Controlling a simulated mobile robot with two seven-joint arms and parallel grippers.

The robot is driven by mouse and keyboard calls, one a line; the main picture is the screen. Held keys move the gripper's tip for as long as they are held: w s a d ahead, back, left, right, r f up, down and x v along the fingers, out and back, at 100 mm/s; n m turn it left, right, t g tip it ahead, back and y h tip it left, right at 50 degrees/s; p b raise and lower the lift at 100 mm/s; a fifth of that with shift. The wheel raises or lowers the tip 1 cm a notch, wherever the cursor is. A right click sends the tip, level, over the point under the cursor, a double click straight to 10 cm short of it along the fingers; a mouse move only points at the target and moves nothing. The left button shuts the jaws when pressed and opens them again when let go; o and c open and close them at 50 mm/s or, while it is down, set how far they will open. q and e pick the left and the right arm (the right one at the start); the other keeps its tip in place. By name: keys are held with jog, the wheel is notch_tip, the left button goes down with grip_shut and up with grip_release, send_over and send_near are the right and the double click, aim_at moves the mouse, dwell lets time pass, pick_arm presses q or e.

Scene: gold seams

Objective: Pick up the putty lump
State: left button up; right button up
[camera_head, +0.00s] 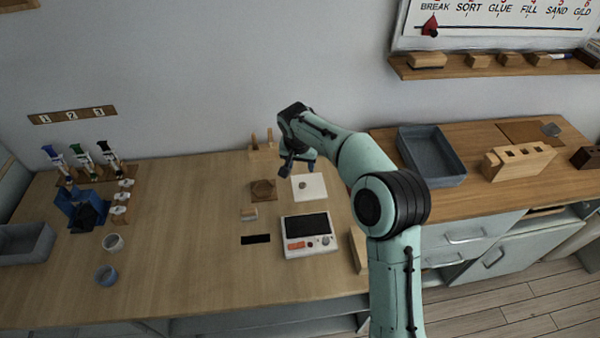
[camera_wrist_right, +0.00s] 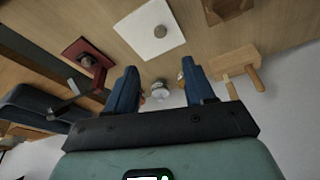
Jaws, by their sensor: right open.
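A small round grey-brown lump, which looks like the putty lump (camera_head: 303,185), lies on a white square tile (camera_head: 316,192) on the wooden bench. In the right wrist view, the lump (camera_wrist_right: 160,31) and the tile (camera_wrist_right: 150,46) show beyond the fingertips. My right gripper (camera_head: 299,164) is above the bench, just behind the tile. It is open and empty, its two blue fingers (camera_wrist_right: 160,70) apart and touching neither lump nor tile. My left gripper is not in view.
A pegged wooden block (camera_head: 262,153) and a brown tray (camera_head: 263,190) stand left of the tile. A device with a dark screen (camera_head: 295,248) sits in front. A small pale object (camera_wrist_right: 160,92) shows between the fingers in the wrist view.

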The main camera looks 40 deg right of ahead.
send_over(302, 184)
jog(key=s+a, duration=0.1)
jog(key=s, duration=0.1)
jog(key=f, duration=0.7)
jog(key=shift+w+a, duration=0.1)
jog(key=shift+w, duration=0.1)
jog(key=shift+p+x, duration=0.3)
jog(key=shift+x, duration=2.65)
jog(key=shift+a, duration=0.2)
grip_shut()
